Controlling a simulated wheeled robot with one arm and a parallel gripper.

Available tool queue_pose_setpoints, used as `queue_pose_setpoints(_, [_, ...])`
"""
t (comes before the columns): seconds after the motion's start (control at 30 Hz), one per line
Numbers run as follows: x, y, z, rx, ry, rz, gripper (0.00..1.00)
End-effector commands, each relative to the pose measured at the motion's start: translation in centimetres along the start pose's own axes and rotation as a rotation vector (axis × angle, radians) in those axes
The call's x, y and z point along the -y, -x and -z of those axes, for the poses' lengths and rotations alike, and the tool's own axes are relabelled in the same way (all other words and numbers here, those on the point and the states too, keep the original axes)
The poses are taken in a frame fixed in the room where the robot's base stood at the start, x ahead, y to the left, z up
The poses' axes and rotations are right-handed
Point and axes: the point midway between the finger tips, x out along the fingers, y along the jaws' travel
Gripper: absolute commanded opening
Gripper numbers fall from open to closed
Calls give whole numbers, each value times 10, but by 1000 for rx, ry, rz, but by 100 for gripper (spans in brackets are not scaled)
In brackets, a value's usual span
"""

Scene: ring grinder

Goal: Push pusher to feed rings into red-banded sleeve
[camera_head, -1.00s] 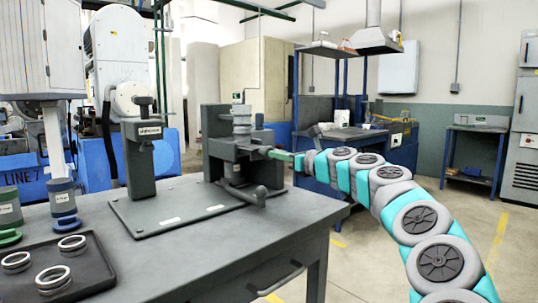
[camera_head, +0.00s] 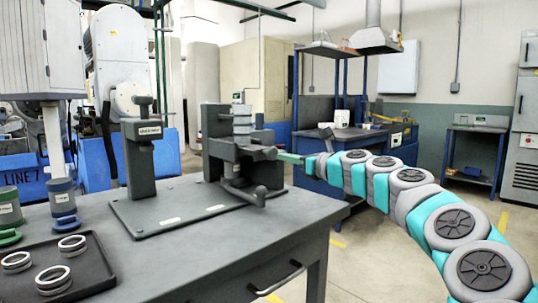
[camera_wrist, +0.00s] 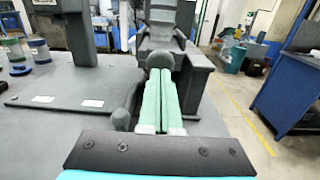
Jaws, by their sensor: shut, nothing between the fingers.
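The dark grey feeding fixture (camera_head: 222,140) stands on the bench. A stack of pale rings (camera_head: 242,125) sits upright in its top. The pusher's round knob (camera_head: 268,153) sticks out at its right side. In the wrist view the knob (camera_wrist: 160,60) lies straight ahead of my fingertips. My gripper (camera_head: 282,157) is shut and empty, its green fingers pointing at the knob. The fingers (camera_wrist: 160,77) also show in the wrist view; I cannot tell whether they touch the knob. No red-banded sleeve can be made out.
A dark tray (camera_head: 95,272) with several loose rings lies at the front left. A blue-collared sleeve (camera_head: 62,198) and a green-collared sleeve (camera_head: 8,210) stand behind it. A lever with a ball end (camera_head: 260,196) hangs below the pusher. A press stand (camera_head: 143,160) is left of the fixture.

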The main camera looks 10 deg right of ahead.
Motion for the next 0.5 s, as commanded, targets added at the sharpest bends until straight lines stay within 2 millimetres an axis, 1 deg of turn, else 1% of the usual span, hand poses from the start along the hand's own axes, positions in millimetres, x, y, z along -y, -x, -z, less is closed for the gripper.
queue_pose_setpoints(0.3, [1,22,-2,3,0,3,0])
queue_pose_setpoints(0.5, [0,31,-1,2,1,2,0])
